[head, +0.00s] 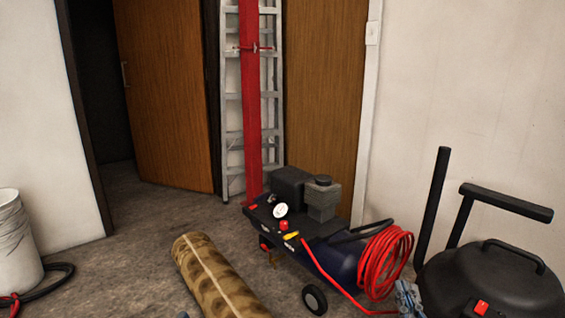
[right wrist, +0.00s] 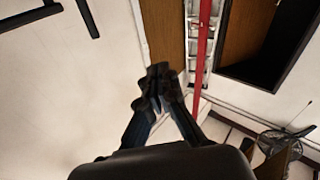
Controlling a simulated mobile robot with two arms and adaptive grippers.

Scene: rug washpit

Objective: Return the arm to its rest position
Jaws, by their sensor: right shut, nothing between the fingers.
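My right gripper (right wrist: 158,82) shows in the right wrist view, with its dark fingers together and nothing between them. A small grey-blue part at the bottom edge of the head view, in front of the red hose, may be the same gripper (head: 408,297), but too little shows to be sure. The fingers are apart from any object in the wrist view, with the pale wall and the door behind them. My left gripper is not in view.
An air compressor (head: 337,252) with a red hose (head: 388,262) stands ahead. A rolled rug (head: 215,277) lies left of it. A ladder (head: 232,110) leans by the doors. A black machine (head: 490,285) is at right, a white bucket (head: 15,245) at left.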

